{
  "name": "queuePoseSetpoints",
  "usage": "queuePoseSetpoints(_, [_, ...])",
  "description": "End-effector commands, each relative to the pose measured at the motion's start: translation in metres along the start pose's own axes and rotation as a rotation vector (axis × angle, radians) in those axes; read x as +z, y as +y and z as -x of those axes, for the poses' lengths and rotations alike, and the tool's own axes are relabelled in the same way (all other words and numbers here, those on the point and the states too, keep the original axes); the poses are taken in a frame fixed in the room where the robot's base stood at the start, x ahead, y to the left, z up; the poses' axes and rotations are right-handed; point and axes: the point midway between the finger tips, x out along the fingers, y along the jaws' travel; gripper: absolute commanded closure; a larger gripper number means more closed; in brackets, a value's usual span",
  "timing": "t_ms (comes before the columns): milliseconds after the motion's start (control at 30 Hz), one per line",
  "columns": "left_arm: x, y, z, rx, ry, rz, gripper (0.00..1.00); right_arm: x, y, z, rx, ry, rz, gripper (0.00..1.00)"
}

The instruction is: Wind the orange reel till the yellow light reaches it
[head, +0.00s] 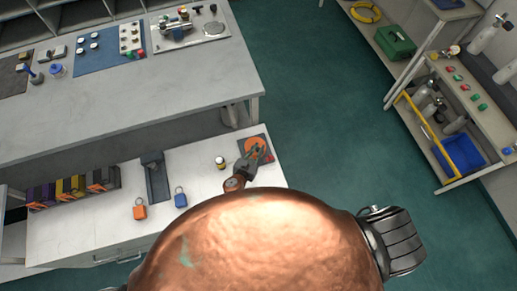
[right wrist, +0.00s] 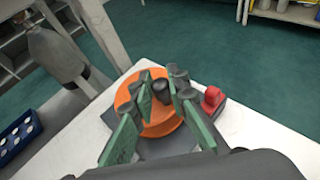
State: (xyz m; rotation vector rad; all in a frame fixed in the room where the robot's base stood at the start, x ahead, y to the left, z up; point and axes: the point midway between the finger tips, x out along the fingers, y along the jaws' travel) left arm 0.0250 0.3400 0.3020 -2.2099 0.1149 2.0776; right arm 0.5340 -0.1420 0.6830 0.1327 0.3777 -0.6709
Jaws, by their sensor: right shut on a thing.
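The orange reel (head: 256,142) is a flat disc on a dark square base at the right end of the white bench. It also shows in the right wrist view (right wrist: 158,128), with a dark crank knob (right wrist: 187,92) standing on it. My right gripper (head: 254,154) is over the reel. Its green-padded fingers (right wrist: 166,92) are closed around the knob, and they hide part of the disc. A red part (right wrist: 212,99) sits beside the reel on the base. I cannot make out a lit yellow light in either view. My left gripper is not in view.
A higher grey bench (head: 130,112) stands behind. Green floor is clear to the right.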

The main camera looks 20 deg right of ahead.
Motion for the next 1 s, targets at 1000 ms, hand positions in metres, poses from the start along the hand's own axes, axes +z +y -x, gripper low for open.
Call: queuePoseSetpoints(1000, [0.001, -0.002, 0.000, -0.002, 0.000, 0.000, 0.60, 0.015, 0.001, 0.006, 0.003, -0.002, -0.005, 0.68])
